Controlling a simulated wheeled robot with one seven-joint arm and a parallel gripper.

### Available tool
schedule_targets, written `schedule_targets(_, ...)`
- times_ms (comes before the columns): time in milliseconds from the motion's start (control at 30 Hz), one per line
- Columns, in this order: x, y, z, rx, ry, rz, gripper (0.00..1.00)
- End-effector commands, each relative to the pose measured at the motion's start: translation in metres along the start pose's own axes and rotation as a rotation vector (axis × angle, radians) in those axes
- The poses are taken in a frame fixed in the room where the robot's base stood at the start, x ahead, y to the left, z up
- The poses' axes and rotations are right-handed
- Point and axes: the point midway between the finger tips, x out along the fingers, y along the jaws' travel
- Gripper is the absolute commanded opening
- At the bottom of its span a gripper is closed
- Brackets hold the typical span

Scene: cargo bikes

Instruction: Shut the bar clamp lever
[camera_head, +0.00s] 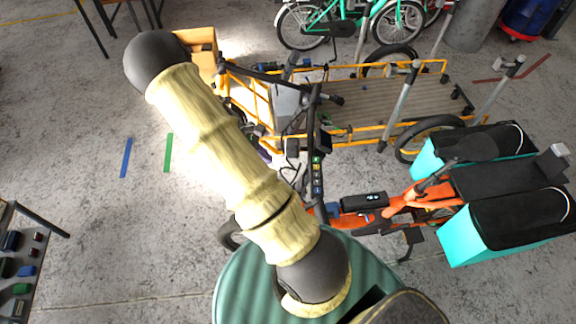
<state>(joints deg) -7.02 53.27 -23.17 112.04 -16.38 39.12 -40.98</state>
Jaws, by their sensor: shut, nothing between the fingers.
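An orange cargo bike (402,202) stands right of centre. Its dark upright bar (314,120) rises in front of a yellow-framed cargo bike (350,142). A strip with small coloured labels (317,176) sits along the lower part of the bar. Dark handlebar parts crowd this area, and I cannot make out the clamp lever or whether it is open or shut. My pale, ribbed arm crosses from the bottom centre to a dark joint at the upper left. My gripper is not visible; what lies behind the arm is hidden.
Teal panniers (455,245) flank the orange bike's rear at the right. Green bikes (345,22) stand at the back. A cardboard-coloured box (205,62) is behind my arm's upper end. A rack of small items (22,265) is at the lower left. The left floor is mostly clear.

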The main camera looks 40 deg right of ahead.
Motion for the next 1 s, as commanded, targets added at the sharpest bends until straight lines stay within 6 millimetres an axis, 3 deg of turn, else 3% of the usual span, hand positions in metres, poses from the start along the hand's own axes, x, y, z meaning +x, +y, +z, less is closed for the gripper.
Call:
schedule_targets(467,0.011,0.003,0.003,0.006,-0.006,-0.009,0.0)
schedule_targets(1000,0.084,0.001,0.0,0.002,-0.006,-0.006,0.0)
